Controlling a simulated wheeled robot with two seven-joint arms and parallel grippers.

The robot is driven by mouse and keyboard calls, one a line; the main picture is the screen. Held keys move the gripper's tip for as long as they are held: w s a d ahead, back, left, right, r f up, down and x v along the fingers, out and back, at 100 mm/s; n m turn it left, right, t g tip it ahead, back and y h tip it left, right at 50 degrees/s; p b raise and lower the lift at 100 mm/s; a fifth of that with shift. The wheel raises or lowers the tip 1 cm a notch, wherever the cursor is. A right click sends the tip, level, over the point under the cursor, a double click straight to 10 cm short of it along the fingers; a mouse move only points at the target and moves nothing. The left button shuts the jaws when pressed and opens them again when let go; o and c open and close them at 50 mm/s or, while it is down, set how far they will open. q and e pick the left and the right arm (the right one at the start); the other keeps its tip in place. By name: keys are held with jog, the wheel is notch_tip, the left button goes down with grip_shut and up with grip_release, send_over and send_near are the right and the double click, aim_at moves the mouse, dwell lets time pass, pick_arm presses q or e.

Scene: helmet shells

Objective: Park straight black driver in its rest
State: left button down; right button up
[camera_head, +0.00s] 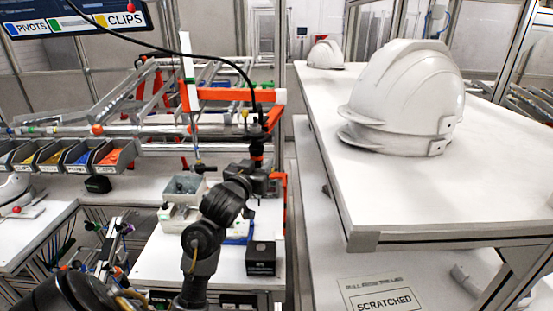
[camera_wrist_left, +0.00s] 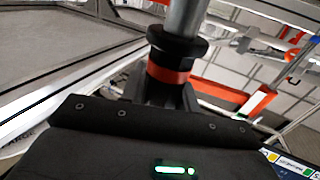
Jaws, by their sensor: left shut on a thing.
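The straight black driver (camera_head: 257,147) stands roughly upright near the orange frame in the head view, with a black cable rising from its top. My left gripper (camera_head: 259,168) is at its lower part. In the left wrist view my left gripper (camera_wrist_left: 170,93) is shut on the driver, just below a red band and a black collar (camera_wrist_left: 178,45). A grey metal cylinder rises above the collar. The driver's lower end is hidden by the gripper. I cannot make out its rest for certain. My right gripper is not in view.
An orange-and-white frame (camera_head: 228,94) stands close behind the driver. A small black box (camera_head: 261,258) sits on the white bench below. Part bins (camera_head: 65,155) line the left. A white table (camera_head: 455,190) with stacked helmet shells (camera_head: 405,95) stands to the right.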

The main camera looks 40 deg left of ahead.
pick_arm(q)
jog(key=shift+r, duration=0.1)
dwell(0.4)
jog(key=shift+w+f, duration=0.2)
jog(key=w+b, duration=0.1)
jog(key=w, duration=0.1)
jog(key=w+d+b, duration=0.1)
jog(key=w+b, duration=0.2)
jog(key=b, duration=0.1)
jog(key=shift+w+d, duration=0.35)
jog(key=shift+w, duration=0.05)
jog(key=shift+r, duration=0.1)
